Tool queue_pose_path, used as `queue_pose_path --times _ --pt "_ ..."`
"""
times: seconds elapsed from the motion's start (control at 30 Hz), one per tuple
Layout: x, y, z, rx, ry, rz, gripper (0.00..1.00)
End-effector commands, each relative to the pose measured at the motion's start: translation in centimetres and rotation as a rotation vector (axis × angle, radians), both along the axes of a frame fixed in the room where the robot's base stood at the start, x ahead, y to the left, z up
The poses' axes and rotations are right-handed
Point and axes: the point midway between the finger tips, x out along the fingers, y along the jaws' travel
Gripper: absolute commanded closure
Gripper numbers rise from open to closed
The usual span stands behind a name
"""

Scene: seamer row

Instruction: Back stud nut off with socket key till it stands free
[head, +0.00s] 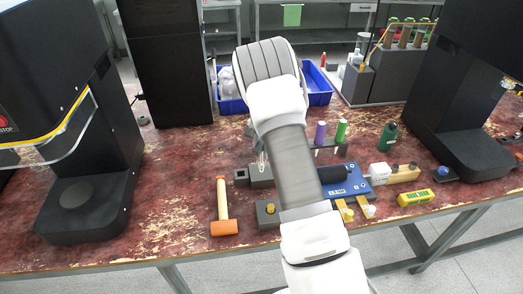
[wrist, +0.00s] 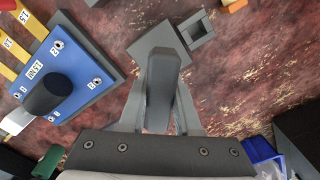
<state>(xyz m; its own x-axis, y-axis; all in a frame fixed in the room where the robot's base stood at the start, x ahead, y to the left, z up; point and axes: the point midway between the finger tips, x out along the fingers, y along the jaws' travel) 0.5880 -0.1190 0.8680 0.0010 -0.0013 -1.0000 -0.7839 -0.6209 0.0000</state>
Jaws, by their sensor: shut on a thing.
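My gripper (wrist: 165,100) is shut on a dark grey, bar-shaped thing (wrist: 163,85), probably the socket key, in the middle of the wrist view. A grey block (wrist: 150,38) lies below its tip; I cannot tell whether they touch. The key's lower end and any nut there are hidden. A blue plate (wrist: 77,62) with a thick black cylinder (wrist: 48,95) and small numbered bright fittings lies to the left. In the head view the blue plate (head: 348,190) is right of my arm, which hides most of the gripper.
An orange mallet (head: 223,215) lies left of my arm. A yellow block (head: 415,198) and green bottle (head: 388,137) stand right. Blue bins (head: 318,88) are behind. Dark machines flank the bench.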

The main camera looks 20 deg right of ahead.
Motion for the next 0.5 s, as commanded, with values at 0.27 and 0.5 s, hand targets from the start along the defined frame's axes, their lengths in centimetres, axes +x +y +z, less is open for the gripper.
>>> queue_pose_path --times 0.27,0.5 --pt "0.02 -0.01 -0.13 -0.001 -0.001 0.001 1.00" --pt "0.01 -0.02 -0.39 0.000 0.000 0.001 1.00"
